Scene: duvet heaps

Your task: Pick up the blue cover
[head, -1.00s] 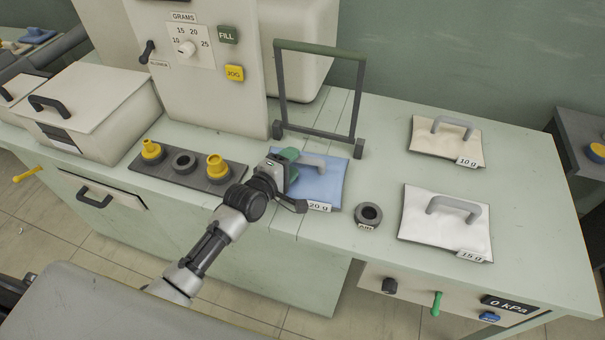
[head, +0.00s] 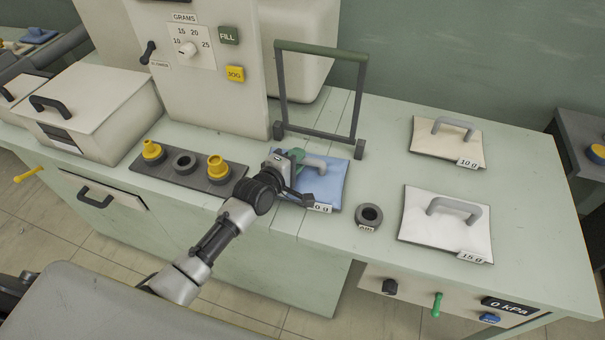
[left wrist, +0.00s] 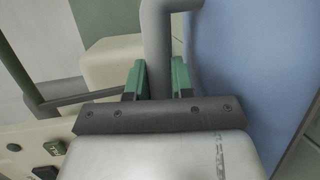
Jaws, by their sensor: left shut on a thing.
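The blue cover (head: 325,188) is a flat, cushion-like square with a grey handle and a white tag, partly hidden by my gripper. It lies on the pale green counter (head: 388,260). My left gripper (head: 300,160) is at the left end of the handle. In the left wrist view its green fingers (left wrist: 158,78) stand on both sides of the grey handle (left wrist: 157,45), shut on it. The blue cover (left wrist: 250,60) fills the right of that view. My right gripper does not show.
A cream cover (head: 448,140) and a white cover (head: 440,235) lie to the right. A dark ring (head: 369,215) sits near the front edge. A dark upright frame (head: 320,134) stands behind the blue cover. A dark strip with yellow fittings (head: 218,168) is to the left.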

